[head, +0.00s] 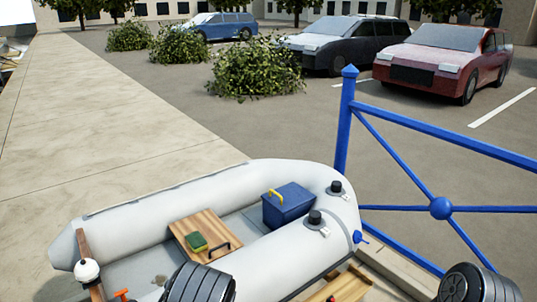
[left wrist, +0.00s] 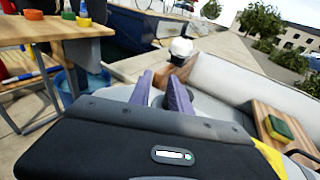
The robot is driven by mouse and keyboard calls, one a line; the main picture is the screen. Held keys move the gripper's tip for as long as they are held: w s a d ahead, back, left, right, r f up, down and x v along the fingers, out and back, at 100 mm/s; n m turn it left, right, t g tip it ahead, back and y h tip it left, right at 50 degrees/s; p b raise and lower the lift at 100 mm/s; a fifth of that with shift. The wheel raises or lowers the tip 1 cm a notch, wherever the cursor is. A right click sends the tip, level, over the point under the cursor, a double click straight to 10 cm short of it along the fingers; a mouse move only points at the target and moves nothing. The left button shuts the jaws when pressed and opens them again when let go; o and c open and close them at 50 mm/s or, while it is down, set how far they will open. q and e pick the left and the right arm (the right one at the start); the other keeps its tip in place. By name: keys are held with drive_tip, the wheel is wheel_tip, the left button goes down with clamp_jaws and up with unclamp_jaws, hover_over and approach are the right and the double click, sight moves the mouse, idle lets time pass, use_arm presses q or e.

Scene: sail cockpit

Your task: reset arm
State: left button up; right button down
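The left wrist view shows my left gripper (left wrist: 162,88), with two purple fingers standing apart and nothing seen between them. Past the fingertips is a white round knob (left wrist: 181,48) on a brown wooden piece at the grey dinghy's end. In the head view, dark ribbed parts of my own arms show at the bottom centre and bottom right, but neither gripper's fingers show there. My right gripper is out of view. The inflatable dinghy (head: 150,199) lies in front of me.
In the dinghy are a wooden seat (head: 190,228) with a green-yellow sponge (head: 196,242) and a blue box (head: 288,203). A blue railing (head: 440,208) stands at right. A wooden table (left wrist: 45,30) with small coloured containers is at left in the wrist view. Bushes and cars are far off.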

use_arm(q)
drive_tip(key=s+d+f+n+g+h, duration=0.35)
drive_tip(key=s+f, duration=0.35)
drive_tip(key=s, duration=0.3)
drive_tip(key=s+d+f+n+g+h, duration=0.25)
drive_tip(key=s+f+g, duration=0.25)
drive_tip(key=s+f, duration=0.4)
drive_tip(key=s+d+f+n+g+h, duration=0.25)
drive_tip(key=s+d+n+h, duration=0.3)
drive_tip(key=s+d, duration=0.35)
drive_tip(key=d+n+t+h, duration=0.1)
drive_tip(key=d+n+h, duration=0.45)
drive_tip(key=d, duration=0.85)
drive_tip(key=w+d+r+n+t+h, duration=0.2)
drive_tip(key=w+d+n+t, duration=0.2)
drive_tip(key=n, duration=0.3)
drive_tip(key=shift+w+d+t+h, duration=0.3)
drive_tip(key=shift+w+d, duration=0.15)
drive_tip(key=shift+w, duration=0.3)
drive_tip(key=shift+a+r, duration=0.1)
